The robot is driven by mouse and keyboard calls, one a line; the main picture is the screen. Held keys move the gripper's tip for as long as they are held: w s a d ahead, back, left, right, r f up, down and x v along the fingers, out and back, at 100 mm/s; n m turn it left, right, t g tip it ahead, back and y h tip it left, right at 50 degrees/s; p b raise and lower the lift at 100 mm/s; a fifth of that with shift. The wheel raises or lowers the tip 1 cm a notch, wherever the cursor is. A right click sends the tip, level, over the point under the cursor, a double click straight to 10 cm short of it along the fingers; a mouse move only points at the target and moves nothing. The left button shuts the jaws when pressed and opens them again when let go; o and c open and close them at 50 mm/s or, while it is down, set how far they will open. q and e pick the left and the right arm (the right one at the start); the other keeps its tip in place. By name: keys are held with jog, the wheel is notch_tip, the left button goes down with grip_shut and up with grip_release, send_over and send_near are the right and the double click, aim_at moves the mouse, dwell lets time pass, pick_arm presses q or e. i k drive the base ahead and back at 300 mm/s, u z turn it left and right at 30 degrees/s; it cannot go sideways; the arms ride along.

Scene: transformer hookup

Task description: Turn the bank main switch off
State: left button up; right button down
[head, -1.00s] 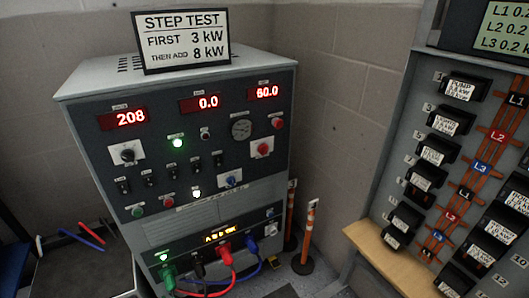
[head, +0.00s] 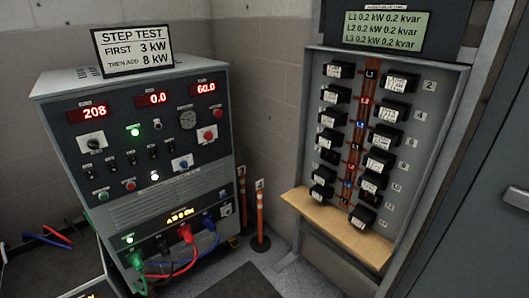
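The grey load bank cabinet (head: 150,205) stands at the left, its dark control panel facing me. Red displays read 208, 0.0 and 60.0. A rotary switch on a white plate (head: 92,142) sits upper left on the panel. A red knob on a white plate (head: 207,134) sits at the right, and a blue knob on a white plate (head: 182,163) sits lower. Their labels are too small to read, so I cannot tell which is the bank main switch. Several small toggles lie between them. Green and white lamps are lit. Neither gripper is in view.
A breaker panel (head: 398,196) with a wooden ledge (head: 335,229) stands at the right, beside a grey door (head: 497,220). Orange posts (head: 260,215) stand between cabinet and panel. Colored cables (head: 185,262) hang from the cabinet's front. A dark mat (head: 240,284) lies on the floor.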

aim_at(208, 134)
jog(key=z, duration=0.05)
jog(key=k, duration=0.35)
jog(key=z, duration=1.3)
jog(key=i, duration=1.55)
jog(key=u, duration=0.8)
jog(key=i, duration=0.5)
jog(key=u, duration=0.45)
